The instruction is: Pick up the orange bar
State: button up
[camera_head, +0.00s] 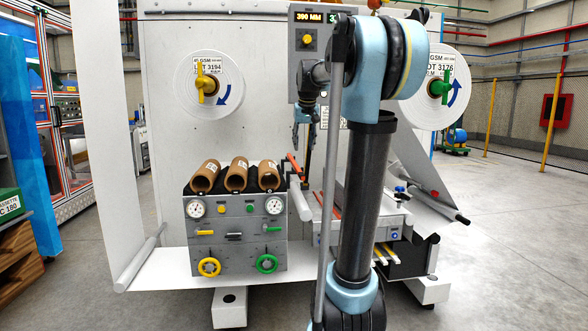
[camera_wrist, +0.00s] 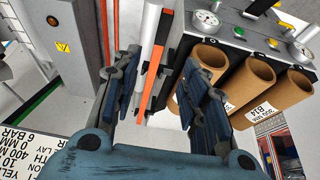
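The orange bar (camera_wrist: 161,50) shows in the wrist view as a long, narrow strip with dark parts along it, lying between my two fingers in the picture. In the head view the orange bar (camera_head: 292,163) is a short slanted piece just right of the cardboard cores. My gripper (camera_wrist: 161,62) is open, one finger on each side of the bar, with no contact visible. In the head view my gripper (camera_head: 303,135) hangs above the bar, partly hidden by my arm. The gap between fingertips and bar is hard to judge.
Cardboard cores (camera_head: 236,175) lie on the control box (camera_head: 237,235) beside the bar; they also show close to my right finger in the wrist view (camera_wrist: 250,85). A white roller (camera_head: 299,203) juts out near the bar. A grey post (camera_wrist: 65,50) stands left of my gripper.

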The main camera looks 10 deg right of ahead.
send_over(300, 172)
jog(key=s, duration=0.3)
notch_tip(300, 172, down, 8)
jog(key=shift+d+f, duration=0.1)
jog(key=shift+d, duration=0.05)
jog(key=w+f, duration=0.2)
jog(key=f, duration=0.1)
jog(key=shift+w+f, duration=0.2)
jog(key=shift+w, duration=0.05)
jog(key=shift+w+f, duration=0.2)
jog(key=shift+f, duration=0.4)
grip_shut()
